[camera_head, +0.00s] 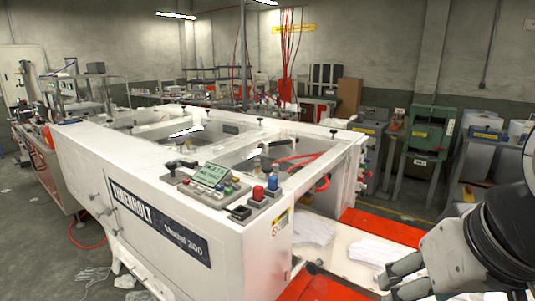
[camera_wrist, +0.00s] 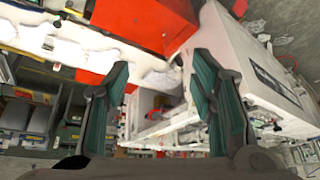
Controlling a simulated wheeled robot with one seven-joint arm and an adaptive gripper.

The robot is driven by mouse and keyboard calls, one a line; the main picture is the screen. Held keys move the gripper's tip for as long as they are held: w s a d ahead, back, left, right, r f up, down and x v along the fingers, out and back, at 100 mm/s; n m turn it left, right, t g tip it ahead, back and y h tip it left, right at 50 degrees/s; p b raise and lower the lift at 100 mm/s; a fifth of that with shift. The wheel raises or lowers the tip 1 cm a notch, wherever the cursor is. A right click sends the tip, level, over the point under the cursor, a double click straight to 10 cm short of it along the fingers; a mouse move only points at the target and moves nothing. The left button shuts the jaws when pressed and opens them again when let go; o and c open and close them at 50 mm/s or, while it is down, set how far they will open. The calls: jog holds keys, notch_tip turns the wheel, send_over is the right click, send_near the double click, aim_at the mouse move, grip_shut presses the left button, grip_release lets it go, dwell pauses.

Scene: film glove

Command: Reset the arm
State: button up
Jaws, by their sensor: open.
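My gripper (camera_head: 398,284) shows at the lower right of the head view, beside the right end of the white machine. In the wrist view, my gripper (camera_wrist: 160,88) has its two fingers spread wide, with nothing between them. It is open and empty. My arm enters the head view from the right edge, bent, with a dark joint and a light grey part. The white machine (camera_head: 150,190) fills the middle of the head view, and its side also shows in the wrist view (camera_wrist: 245,65).
White sheets (camera_head: 311,229) lie on the white shelf near the gripper. Red panels (camera_head: 385,227) flank that shelf. A control panel (camera_head: 208,182) with buttons sits on the machine top. A green machine (camera_head: 430,130) stands at the back right. Gloves (camera_head: 93,274) lie on the floor.

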jog(key=w+f+b, duration=0.2)
jog(key=f+b, duration=0.3)
jog(key=f, duration=0.1)
jog(key=w+f+g+b, duration=0.1)
jog(key=w+f+b, duration=0.1)
jog(key=f+b, duration=0.3)
jog(key=shift+w+d+f+n, duration=0.25)
jog(key=shift+d+f+n, duration=0.05)
jog(key=shift+f, duration=0.5)
jog(key=shift+c, duration=0.6)
